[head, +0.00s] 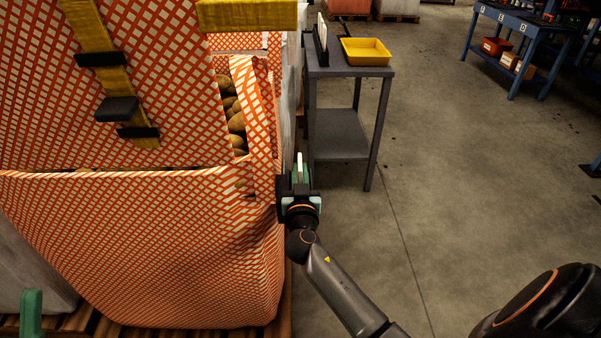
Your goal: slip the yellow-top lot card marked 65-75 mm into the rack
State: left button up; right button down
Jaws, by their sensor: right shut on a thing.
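My right gripper (300,179) is beside the right edge of the big orange-and-white woven bag, shut on a thin, pale, upright card (300,162). The card shows almost edge-on, so its yellow top and marking cannot be read. A small black rack (321,46) stands at the left side of the grey table's top, well beyond the gripper, with a white card-like piece showing in it.
The woven bag (150,245) of potatoes fills the left, with yellow straps hanging over it. The grey table (352,71) carries a yellow tray (366,51) right of the rack. A blue workbench (515,25) stands far right. The concrete floor between is clear.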

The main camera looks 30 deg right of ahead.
pick_arm(q)
jog(key=shift+f, duration=0.1)
pick_arm(e)
jog(key=c, duration=0.9)
grip_release()
jog(key=shift+o, duration=0.2)
jog(key=shift+f, duration=0.1)
pick_arm(q)
jog(key=shift+s+a, duration=0.1)
